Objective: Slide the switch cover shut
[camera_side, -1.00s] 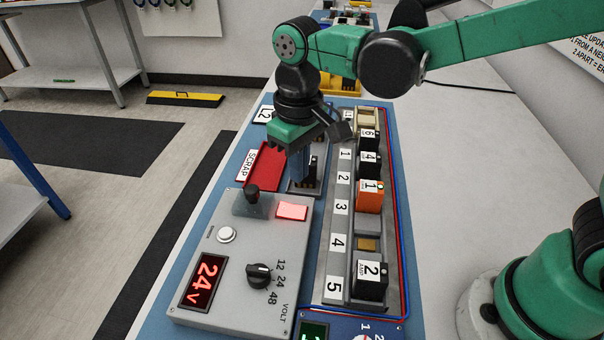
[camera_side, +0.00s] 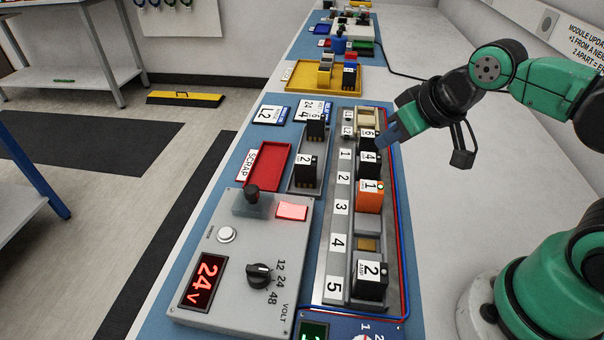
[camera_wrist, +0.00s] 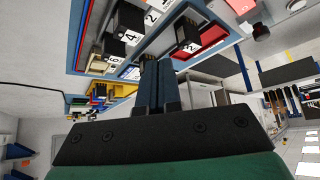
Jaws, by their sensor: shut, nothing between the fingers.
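The grey control box (camera_side: 225,275) is at the lower left in the side view. On its far end sits a smoky see-through panel, which looks like the switch cover (camera_side: 250,209), with a black knob (camera_side: 252,192) on it. The lit red switch (camera_side: 292,211) is beside the panel on the right, and its face shows uncovered. My gripper (camera_side: 386,139) is shut and empty, beside the right edge of the module rail near modules 6 and 4, well apart from the cover. Its fingers also show in the wrist view (camera_wrist: 151,68).
The module rail (camera_side: 333,262) holds several black modules and an orange one (camera_side: 370,197). Left of it are a grey holder (camera_side: 308,183) with two black modules and the red SCRAP tray (camera_side: 270,167). A yellow tray (camera_side: 322,78) lies beyond.

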